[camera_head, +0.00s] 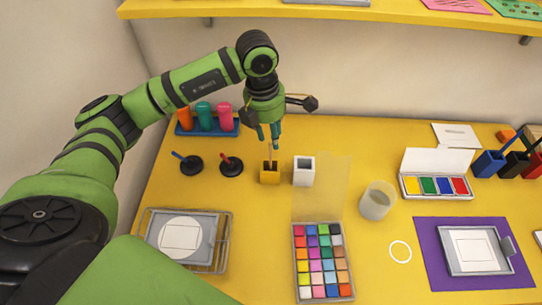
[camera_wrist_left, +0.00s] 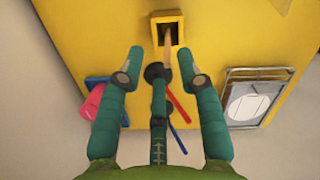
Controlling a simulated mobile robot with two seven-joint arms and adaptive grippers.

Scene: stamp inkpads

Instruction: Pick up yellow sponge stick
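The yellow sponge stick (camera_head: 269,153) stands upright in a small yellow square holder (camera_head: 270,177) on the yellow table. Only its thin light shaft shows; its lower end is hidden in the holder. In the left wrist view the shaft (camera_wrist_left: 167,48) rises from the holder (camera_wrist_left: 181,31) and appears between my fingertips. My left gripper (camera_head: 269,142) points down just above the holder, and its fingers (camera_wrist_left: 160,54) are spread apart on either side of the shaft. I cannot tell that either finger touches it. My right gripper is not in view.
A white holder (camera_head: 304,171) stands close to the right of the yellow one. Two dark round stands with blue (camera_head: 191,164) and red (camera_head: 231,166) sticks are at left. A bottle rack (camera_head: 207,130) is behind them. A paint palette (camera_head: 323,262) lies in front.

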